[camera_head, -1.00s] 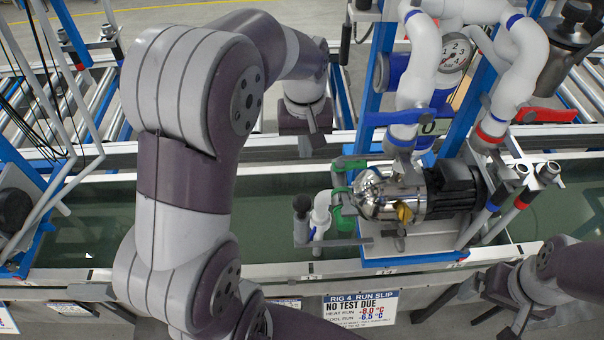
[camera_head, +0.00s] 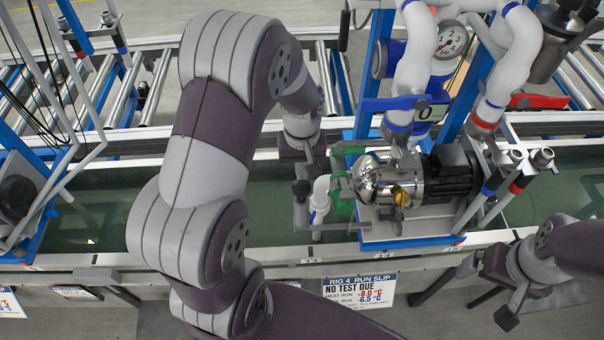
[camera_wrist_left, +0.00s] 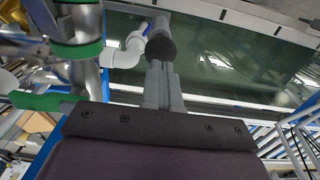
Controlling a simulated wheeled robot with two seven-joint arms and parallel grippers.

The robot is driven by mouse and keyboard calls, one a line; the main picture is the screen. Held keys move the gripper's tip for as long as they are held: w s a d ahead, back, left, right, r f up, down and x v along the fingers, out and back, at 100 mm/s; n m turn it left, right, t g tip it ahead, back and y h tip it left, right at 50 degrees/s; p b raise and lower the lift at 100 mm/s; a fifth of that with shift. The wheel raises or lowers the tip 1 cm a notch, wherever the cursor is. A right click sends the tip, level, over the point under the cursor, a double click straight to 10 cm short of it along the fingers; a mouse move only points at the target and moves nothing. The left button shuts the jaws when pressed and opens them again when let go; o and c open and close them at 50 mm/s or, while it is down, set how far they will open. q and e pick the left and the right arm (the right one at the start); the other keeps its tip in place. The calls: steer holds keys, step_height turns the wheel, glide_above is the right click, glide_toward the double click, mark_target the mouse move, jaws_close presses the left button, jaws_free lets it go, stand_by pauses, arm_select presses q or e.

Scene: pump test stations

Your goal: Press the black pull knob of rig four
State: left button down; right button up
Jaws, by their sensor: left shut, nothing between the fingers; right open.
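The black pull knob (camera_head: 301,187) tops a short grey post at the left end of rig four's pump, beside a white pipe elbow (camera_head: 321,190). In the left wrist view the knob (camera_wrist_left: 161,49) is a dark round cap straight beyond my fingertips. My left gripper (camera_head: 308,170) is shut and empty, pointing down just behind the knob in the head view. In the wrist view its closed fingertips (camera_wrist_left: 158,66) meet the knob's outline; I cannot tell whether they touch. My right gripper (camera_head: 487,292) is open and empty at the lower right, away from the knob.
The silver and black pump (camera_head: 390,183) stands right of the knob, with green fittings (camera_head: 341,207) close by. Grey pipes and a gauge (camera_head: 452,40) rise behind it. A green water trough (camera_head: 100,215) runs underneath. The rig 4 slip (camera_head: 350,289) hangs in front.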

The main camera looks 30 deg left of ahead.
mark_target(301, 186)
arm_select(q)
steer(key=f, duration=0.3)
steer(key=shift+w+a+f+p, duration=0.1)
steer(key=shift+w+f+p, duration=0.1)
steer(key=shift+f+p, duration=0.15)
steer(key=shift+s, duration=0.1)
step_height(301, 186, down, 4)
steer(key=b, duration=0.3)
steer(key=shift+f, duration=0.2)
steer(key=shift+s+r, duration=0.1)
steer(key=shift+s, duration=0.1)
